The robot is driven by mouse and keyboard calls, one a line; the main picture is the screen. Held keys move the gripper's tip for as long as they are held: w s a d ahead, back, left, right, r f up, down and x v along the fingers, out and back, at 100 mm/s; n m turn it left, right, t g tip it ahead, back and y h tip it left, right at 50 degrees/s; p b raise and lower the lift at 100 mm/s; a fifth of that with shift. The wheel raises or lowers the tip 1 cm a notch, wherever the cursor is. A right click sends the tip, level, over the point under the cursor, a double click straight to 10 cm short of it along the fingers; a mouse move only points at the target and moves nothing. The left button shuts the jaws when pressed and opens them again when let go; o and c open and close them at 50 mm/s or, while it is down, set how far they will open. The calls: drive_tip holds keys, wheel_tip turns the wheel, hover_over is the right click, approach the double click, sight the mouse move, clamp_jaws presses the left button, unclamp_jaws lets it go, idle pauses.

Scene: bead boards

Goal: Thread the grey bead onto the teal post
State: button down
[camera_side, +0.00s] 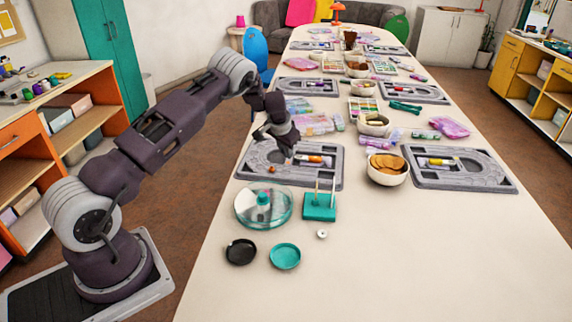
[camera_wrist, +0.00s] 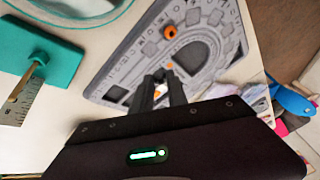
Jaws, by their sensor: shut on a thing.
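A small pale grey ring-like bead (camera_side: 322,234) lies on the table in the side view, in front of the teal stand. The wrist view shows the stand's teal base (camera_wrist: 65,65) at the left with a tan post (camera_wrist: 22,83). My gripper (camera_side: 289,150) is over the grey bead board (camera_side: 245,165), behind and left of the stand. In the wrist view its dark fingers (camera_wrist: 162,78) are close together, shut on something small. I cannot make out what they hold.
An orange bead (camera_side: 272,169) lies on the board; it also shows in the wrist view (camera_wrist: 170,32). A clear round container (camera_side: 245,215) stands left of the stand. A black dish (camera_side: 240,252) and a teal dish (camera_side: 285,256) lie nearer. The table's front right is clear.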

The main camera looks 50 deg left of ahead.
drive_tip(key=d+r, duration=0.4)
drive_tip(key=d, duration=0.1)
wheel_tip(320, 180, up, 4)
drive_tip(key=r, duration=0.1)
hover_over(317, 182)
drive_tip(key=shift+n, duration=0.3)
drive_tip(key=shift+s+d+f, duration=0.15)
drive_tip(key=shift+s+f, duration=0.05)
drive_tip(key=shift+f, duration=1.1)
drive_tip(key=shift+s+d+f, duration=0.15)
drive_tip(key=shift+f, duration=1.15)
drive_tip(key=shift+f, duration=0.95)
drive_tip(key=shift+f, duration=0.75)
drive_tip(key=c, duration=1.2)
unclamp_jaws()
drive_tip(key=shift+c, duration=0.2)
